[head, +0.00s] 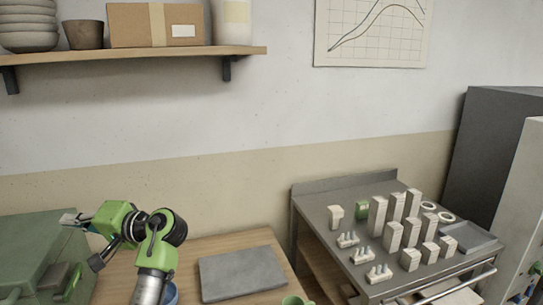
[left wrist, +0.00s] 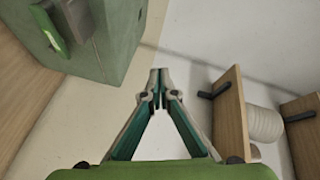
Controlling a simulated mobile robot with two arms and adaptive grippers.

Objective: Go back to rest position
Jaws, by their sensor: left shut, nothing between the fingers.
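My left gripper (head: 72,219) is at the left of the head view, on my green and black arm, in front of the green case or cabinet and the wall. In the left wrist view, my left gripper (left wrist: 158,80) has its fingertips together with nothing between them. It points toward the pale wall, apart from the green cabinet (left wrist: 110,30). My right gripper is in neither view.
A wooden table (head: 225,245) holds a grey slab (head: 242,273) and, at the bottom edge, a green mug (head: 296,300). A blue rim shows partly behind my arm. A grey cart (head: 335,262) with several pale blocks stands right. A loaded shelf (head: 130,54) hangs above.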

